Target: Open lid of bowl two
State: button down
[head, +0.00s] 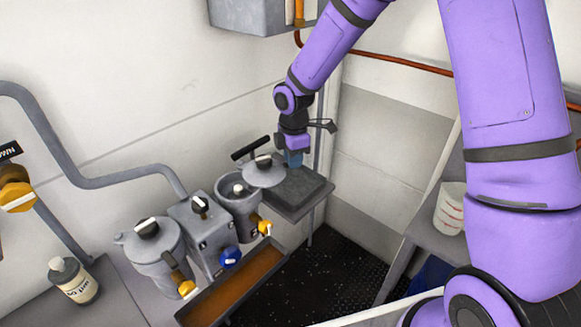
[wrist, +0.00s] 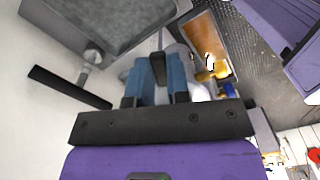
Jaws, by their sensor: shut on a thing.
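The right grey bowl (head: 240,205) stands with its top partly uncovered. My gripper (head: 294,160) is at the lid's right side, pointing down. In the wrist view its blue fingers (wrist: 158,62) are closed on a black handle piece (wrist: 158,70); the lid beyond is mostly hidden by the fingers. The left bowl (head: 155,255) has its lid (head: 148,234) on.
A grey square tray (head: 300,190) lies right below my gripper. A black bar handle (head: 250,148) stands by the wall behind the lid. A valve box (head: 203,235) stands between the bowls. A brown trough (head: 240,285) runs in front. A bottle (head: 73,280) stands far left.

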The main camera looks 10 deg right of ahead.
jog(key=w+a+n, duration=0.1)
jog(key=w+n, duration=0.7)
jog(key=w, duration=0.2)
jog(key=shift+w+a, duration=0.15)
jog(key=shift+a, duration=0.1)
jog(key=shift+n, duration=0.3)
jog(key=c, duration=1.1)
grip_release()
